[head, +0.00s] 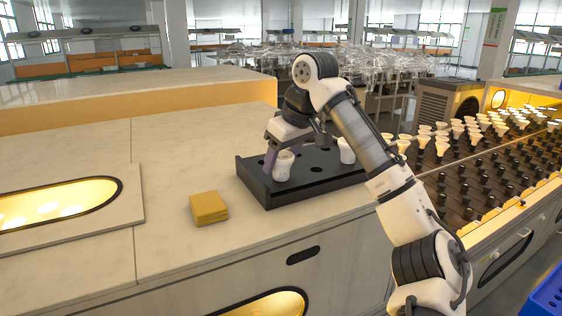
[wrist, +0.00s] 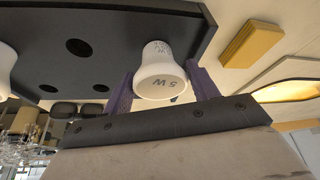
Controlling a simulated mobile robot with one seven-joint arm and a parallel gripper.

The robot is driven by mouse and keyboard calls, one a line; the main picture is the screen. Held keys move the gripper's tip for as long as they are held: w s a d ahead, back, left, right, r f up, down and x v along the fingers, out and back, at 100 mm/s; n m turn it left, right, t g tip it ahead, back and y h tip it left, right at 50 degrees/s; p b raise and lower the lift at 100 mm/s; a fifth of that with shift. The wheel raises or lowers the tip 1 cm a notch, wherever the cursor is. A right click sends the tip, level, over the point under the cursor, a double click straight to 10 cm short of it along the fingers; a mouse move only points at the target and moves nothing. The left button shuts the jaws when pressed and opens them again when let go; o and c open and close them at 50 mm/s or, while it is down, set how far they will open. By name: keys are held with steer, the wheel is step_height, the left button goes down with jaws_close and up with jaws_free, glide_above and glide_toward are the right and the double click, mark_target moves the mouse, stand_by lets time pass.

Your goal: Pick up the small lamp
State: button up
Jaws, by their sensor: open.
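A small white lamp marked "5W" (wrist: 162,72) stands in the black tray (wrist: 110,22), near its front left corner in the head view. It also shows in the head view (head: 283,166). My gripper (wrist: 160,90) is open, with one purple finger on each side of this lamp. I cannot tell whether the fingers touch it. In the head view my gripper (head: 279,158) is at the lamp, and the tray (head: 310,187) lies on the pale counter. A second white lamp (head: 346,151) stands at the tray's right end, partly hidden by my arm.
A lit oval window (head: 60,204) is further left. A rack with many lamps and dark sockets (head: 480,165) is at right. A blue crate (head: 548,297) is at the lower right.

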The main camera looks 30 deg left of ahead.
steer(key=shift+x, duration=0.95)
steer(key=c, duration=0.6)
steer(key=shift+c, duration=0.2)
steer(key=shift+r, duration=0.15)
step_height(320, 180, up, 19)
steer(key=shift+r, duration=0.2)
